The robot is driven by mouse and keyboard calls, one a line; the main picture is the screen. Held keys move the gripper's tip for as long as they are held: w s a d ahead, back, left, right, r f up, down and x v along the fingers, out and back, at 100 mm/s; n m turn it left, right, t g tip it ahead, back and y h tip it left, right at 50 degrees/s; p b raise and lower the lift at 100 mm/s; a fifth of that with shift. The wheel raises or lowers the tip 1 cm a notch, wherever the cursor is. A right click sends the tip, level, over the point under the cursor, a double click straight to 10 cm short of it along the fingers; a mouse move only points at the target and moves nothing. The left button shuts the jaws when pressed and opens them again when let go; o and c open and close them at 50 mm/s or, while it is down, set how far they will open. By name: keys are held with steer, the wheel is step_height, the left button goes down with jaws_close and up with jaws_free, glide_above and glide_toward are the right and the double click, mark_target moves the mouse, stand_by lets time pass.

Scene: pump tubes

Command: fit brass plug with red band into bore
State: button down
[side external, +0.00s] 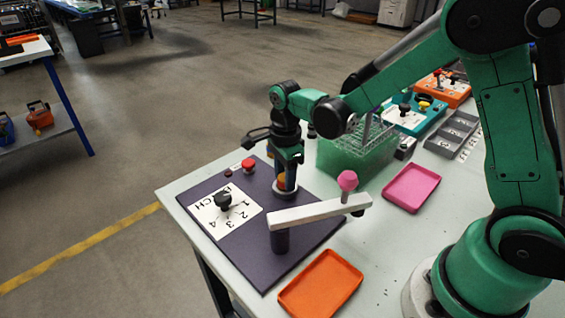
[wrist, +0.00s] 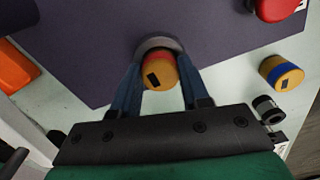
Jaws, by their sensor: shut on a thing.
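My gripper (side external: 287,182) is shut on the brass plug with red band (wrist: 160,72), with one blue finger on each side of it. A black mark shows on the plug's near face, and the red band is towards its far end. The plug's brass side shows between the fingers in the side view (side external: 282,179). The bore's grey ring (wrist: 157,43) is on the dark purple board, right at the plug's far end. In the side view the ring (side external: 285,192) lies directly under the gripper. I cannot tell whether the plug's end is inside the bore.
A brass plug with blue band (wrist: 281,73) stands off the board to the right in the wrist view. A grey crank bar with a pink knob (side external: 347,181) is close to the gripper. A red button (side external: 248,166), black dial (side external: 223,200) and orange tray (side external: 321,284) are nearby.

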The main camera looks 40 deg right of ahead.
steer(key=shift+f, duration=0.15)
steer(key=shift+c, duration=2.1)
jaws_free()
step_height(320, 180, up, 11)
steer(key=s+n+t, duration=0.7)
steer(key=s+n, duration=0.1)
steer(key=n, duration=1.3)
steer(key=shift+s, duration=0.4)
